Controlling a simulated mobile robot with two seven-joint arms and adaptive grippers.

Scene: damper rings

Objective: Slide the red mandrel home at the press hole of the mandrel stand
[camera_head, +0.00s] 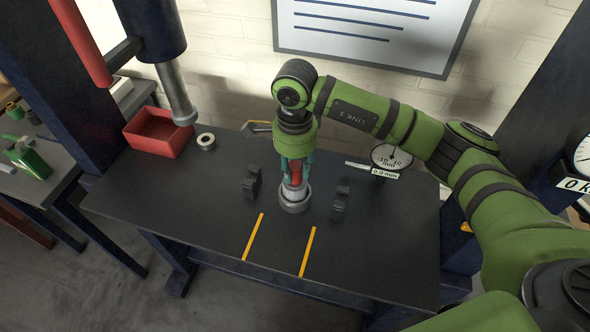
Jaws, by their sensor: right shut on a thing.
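The red mandrel (296,179) stands about upright in my right gripper (296,172), in the middle of the dark table. The gripper points down and its greenish fingers are shut on the mandrel. Below it is a round grey metal piece (295,201), which looks like the mandrel stand. The mandrel's lower end meets or lies just above this piece; I cannot tell how deep it sits. The press hole is hidden. My left gripper is not in view.
Dark blocks stand left (252,183) and right (341,201) of the mandrel. A red bin (158,133), a metal ring (206,141) and a dial gauge (391,157) are on the table (190,214). A press ram (177,95) hangs at upper left. The front is clear between yellow strips (252,238).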

